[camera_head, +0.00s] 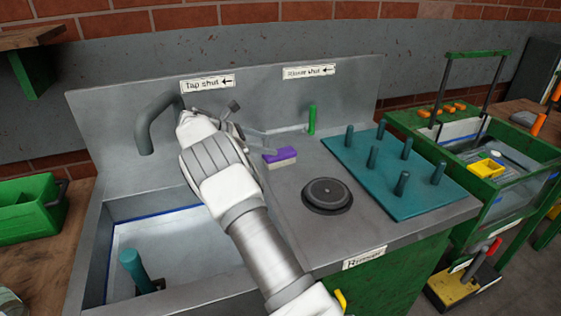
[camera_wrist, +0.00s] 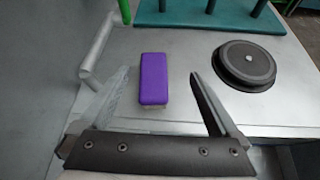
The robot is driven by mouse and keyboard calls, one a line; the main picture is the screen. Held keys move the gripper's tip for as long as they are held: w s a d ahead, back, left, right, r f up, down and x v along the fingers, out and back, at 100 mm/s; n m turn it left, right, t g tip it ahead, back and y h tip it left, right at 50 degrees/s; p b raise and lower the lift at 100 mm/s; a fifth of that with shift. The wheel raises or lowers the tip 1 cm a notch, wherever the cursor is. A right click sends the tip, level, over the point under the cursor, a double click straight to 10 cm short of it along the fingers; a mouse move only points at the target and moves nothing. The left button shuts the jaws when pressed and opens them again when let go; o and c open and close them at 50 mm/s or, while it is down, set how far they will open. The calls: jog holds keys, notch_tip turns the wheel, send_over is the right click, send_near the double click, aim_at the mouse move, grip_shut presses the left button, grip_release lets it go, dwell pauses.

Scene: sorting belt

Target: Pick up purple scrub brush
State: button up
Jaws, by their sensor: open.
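The purple scrub brush (camera_head: 280,154) lies on the metal counter, purple block up with pale bristles below, right of my gripper in the head view. In the wrist view the brush (camera_wrist: 154,79) lies just ahead of and between the open fingers, nearer the left one. My gripper (camera_wrist: 160,84) is open and empty, and nothing touches the brush. In the head view my gripper (camera_head: 250,128) hangs over the counter near the back wall, its fingers partly hidden by the wrist.
A round black disc (camera_head: 327,194) sits right of the brush. A grey tap (camera_head: 146,128) and a sink (camera_head: 112,235) are at left. A metal rail (camera_wrist: 98,45) lies left of the brush.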

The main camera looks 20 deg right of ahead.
aim_at(279, 151)
jog(key=f, duration=0.1)
jog(key=w+f+n, duration=0.1)
jog(key=a+f+h, duration=0.1)
jog(key=shift+w+f, duration=0.1)
jog(key=shift+w, duration=0.2)
jog(key=shift+d+f+n, duration=0.1)
jog(key=shift+n, duration=0.2)
jog(key=b+x, duration=0.1)
jog(key=x, duration=0.2)
jog(key=b+x, duration=0.1)
jog(key=x, duration=0.3)
jog(key=shift+s+d+f, duration=0.1)
jog(key=shift+s+d, duration=0.05)
jog(key=shift+s, duration=0.05)
jog(key=c, duration=1.5)
notch_tip(279, 151, up, 4)
jog(key=shift+r+p, duration=0.15)
jog(key=shift+p, duration=0.45)
jog(key=s+d+r+p, duration=0.1)
jog(key=s+d+r, duration=0.5)
jog(key=s+d, duration=0.2)
jog(key=shift+r, duration=0.35)
